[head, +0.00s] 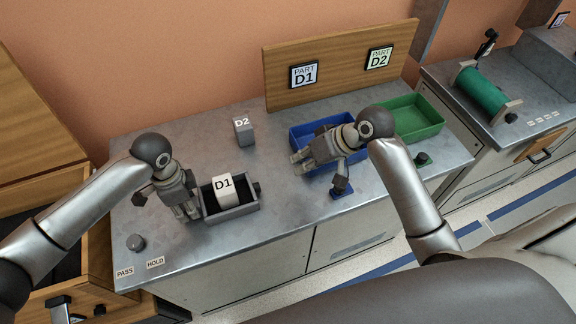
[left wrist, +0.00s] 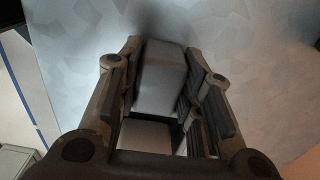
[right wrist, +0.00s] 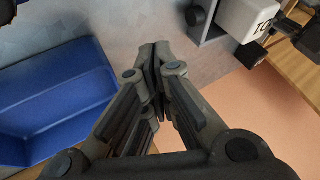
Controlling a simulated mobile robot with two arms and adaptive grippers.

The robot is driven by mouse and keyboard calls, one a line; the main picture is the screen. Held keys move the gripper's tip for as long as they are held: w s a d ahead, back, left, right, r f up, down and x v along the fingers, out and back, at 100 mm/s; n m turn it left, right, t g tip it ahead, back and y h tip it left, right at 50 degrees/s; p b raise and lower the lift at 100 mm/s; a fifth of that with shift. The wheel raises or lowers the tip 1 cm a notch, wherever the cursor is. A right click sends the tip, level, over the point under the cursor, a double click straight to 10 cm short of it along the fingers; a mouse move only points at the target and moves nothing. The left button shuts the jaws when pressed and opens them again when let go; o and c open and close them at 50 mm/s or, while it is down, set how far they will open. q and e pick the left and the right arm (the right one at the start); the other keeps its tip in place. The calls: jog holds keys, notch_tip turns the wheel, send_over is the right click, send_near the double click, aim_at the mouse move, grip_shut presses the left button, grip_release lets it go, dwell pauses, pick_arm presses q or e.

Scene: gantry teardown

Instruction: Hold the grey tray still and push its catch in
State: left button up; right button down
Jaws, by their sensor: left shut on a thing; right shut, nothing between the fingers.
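The grey tray (head: 232,212) stands on the metal bench with a white D1 block (head: 223,188) in it. A dark round knob, which looks like the catch (head: 257,187), sticks out at the tray's right end. It also shows in the right wrist view (right wrist: 196,16). My left gripper (head: 188,214) is shut on the tray's left end; a grey part of the tray (left wrist: 160,75) is between its fingers in the left wrist view. My right gripper (head: 295,164) is shut and empty, to the right of the catch and apart from it, its fingers pointing toward the tray.
A blue bin (head: 296,135) lies behind my right gripper and a green bin (head: 433,112) further right. A grey D2 block (head: 243,130) stands behind the tray. A grey knob (head: 136,243) is at the front left by the PASS and HOLD labels. The bench between tray and right gripper is clear.

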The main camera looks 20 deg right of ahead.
aim_at(257, 188)
jog(key=x, duration=0.9)
jog(key=shift+r, duration=0.1)
jog(key=a, duration=0.2)
jog(key=shift+s+a+r, duration=0.1)
jog(key=shift+a, duration=0.85)
